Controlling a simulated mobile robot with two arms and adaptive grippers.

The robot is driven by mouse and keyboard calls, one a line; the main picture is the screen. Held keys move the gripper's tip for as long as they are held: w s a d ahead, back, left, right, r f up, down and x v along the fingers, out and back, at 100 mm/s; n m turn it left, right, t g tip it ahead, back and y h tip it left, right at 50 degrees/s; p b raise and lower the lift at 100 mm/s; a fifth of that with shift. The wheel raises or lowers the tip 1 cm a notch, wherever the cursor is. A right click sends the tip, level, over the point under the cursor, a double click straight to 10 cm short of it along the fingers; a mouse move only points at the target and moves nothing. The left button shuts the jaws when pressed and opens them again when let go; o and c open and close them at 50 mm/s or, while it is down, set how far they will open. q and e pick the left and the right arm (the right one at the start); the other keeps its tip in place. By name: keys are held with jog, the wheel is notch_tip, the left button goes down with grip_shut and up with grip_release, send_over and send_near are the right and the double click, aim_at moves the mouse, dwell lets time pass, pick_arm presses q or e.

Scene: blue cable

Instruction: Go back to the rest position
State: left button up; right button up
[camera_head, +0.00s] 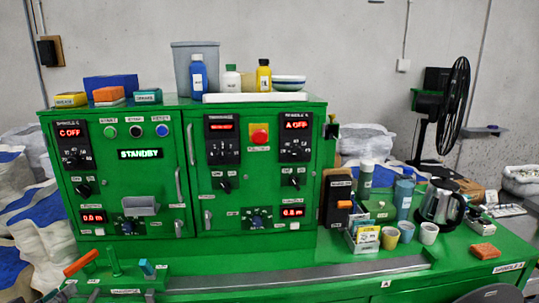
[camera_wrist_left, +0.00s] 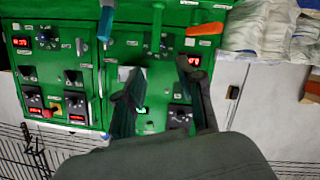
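My left gripper (camera_wrist_left: 160,68) shows in the left wrist view with its two dark fingers spread apart. Nothing sits between the fingertips; the green cabinet (camera_wrist_left: 62,52) shows behind them, upside down in this view. In the head view I cannot make out the left gripper's fingers; only small grey parts show at the bottom edge. My right gripper is not recognisable in either view. No blue cable can be made out.
The green control cabinet (camera_head: 150,180) stands on a green bench with an orange-handled lever (camera_head: 80,263) and a blue-tipped one (camera_head: 147,268) at front left. Cups, bottles, a kettle (camera_head: 441,205) and an orange sponge (camera_head: 485,251) crowd the right side. A black fan (camera_head: 454,105) stands behind.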

pick_arm(q)
jog(key=s+d+f+m+g+h, duration=0.1)
jog(key=s+d+f+m+g, duration=0.15)
jog(key=s+d+f, duration=0.4)
jog(key=s+d+f+m+g, duration=0.2)
jog(key=s+d+f+g, duration=0.2)
jog(key=d+f, duration=0.5)
jog(key=s+d+f+m+g, duration=0.1)
jog(key=s+d+f+g, duration=0.1)
jog(key=s+d, duration=0.4)
jog(key=s+d+f+m+g, duration=0.1)
jog(key=s+d+g, duration=0.25)
jog(key=s, duration=0.55)
jog(key=s+a+f+b+x, duration=0.1)
jog(key=s+b+x, duration=0.15)
jog(key=x, duration=1.15)
jog(key=s+a+f+b+x, duration=0.1)
jog(key=s+x, duration=0.3)
jog(key=x, duration=0.9)
jog(key=s+a+f+g+b, duration=0.1)
jog(key=s+a+f+b, duration=0.1)
jog(key=s+f, duration=1.5)
notch_tip(320, 180, down, 3)
jog(key=shift+a+f+g+y, duration=0.1)
jog(key=shift+a+g+y, duration=0.2)
jog(key=shift+a+y, duration=0.1)
pick_arm(e)
jog(key=f, duration=0.5)
jog(key=shift+s+f, duration=0.2)
jog(key=shift+f, duration=0.15)
